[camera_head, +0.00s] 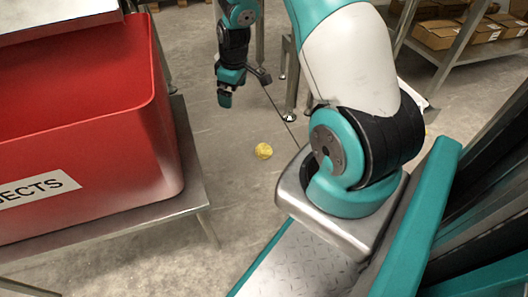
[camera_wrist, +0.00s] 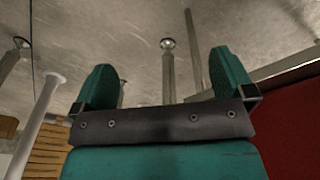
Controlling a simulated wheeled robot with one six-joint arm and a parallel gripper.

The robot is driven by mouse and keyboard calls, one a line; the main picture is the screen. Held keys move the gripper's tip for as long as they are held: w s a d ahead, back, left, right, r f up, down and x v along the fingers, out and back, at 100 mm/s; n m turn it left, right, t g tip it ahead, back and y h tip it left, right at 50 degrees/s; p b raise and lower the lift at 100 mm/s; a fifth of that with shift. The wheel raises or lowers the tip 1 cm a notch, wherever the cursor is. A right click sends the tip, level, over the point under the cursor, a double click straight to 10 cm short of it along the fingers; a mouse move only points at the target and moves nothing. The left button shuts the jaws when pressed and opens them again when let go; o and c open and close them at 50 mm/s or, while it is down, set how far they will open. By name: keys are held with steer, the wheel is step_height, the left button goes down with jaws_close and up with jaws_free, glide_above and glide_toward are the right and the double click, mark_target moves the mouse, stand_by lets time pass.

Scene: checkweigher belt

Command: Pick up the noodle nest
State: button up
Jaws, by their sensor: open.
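The noodle nest (camera_head: 264,151) is a small round yellow bundle. It lies on the grey concrete floor in the head view, in the gap between the red bin's stand and my base. My gripper (camera_head: 225,97) hangs above and to the left of it in the head view, apart from it. In the wrist view my gripper (camera_wrist: 165,90) shows two teal fingers spread wide with nothing between them. The nest does not show in the wrist view.
A red rejects bin (camera_head: 90,150) sits on a metal stand (camera_head: 190,170) at the left. Metal legs (camera_head: 292,85) stand on the floor just right of my gripper. A rack with cardboard boxes (camera_head: 440,33) is at the back right. The floor around the nest is clear.

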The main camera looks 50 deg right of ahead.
steer(key=s+d+f+n, duration=0.1)
steer(key=d+f, duration=0.7)
steer(key=f, duration=0.2)
steer(key=n, duration=0.2)
glide_toward(264, 147)
steer(key=shift+y, duration=0.3)
steer(key=f+b, duration=0.4)
steer(key=w+f+b, duration=0.1)
steer(key=b, duration=0.2)
steer(key=shift+d+f, duration=0.15)
steer(key=shift+f, duration=0.25)
steer(key=f+b, duration=0.3)
steer(key=f, duration=0.1)
steer(key=f+b, duration=0.2)
steer(key=shift+w+a+f+b, duration=0.15)
steer(key=shift+w+a+b, duration=0.1)
steer(key=shift+a+b, duration=0.1)
steer(key=c, duration=0.9)
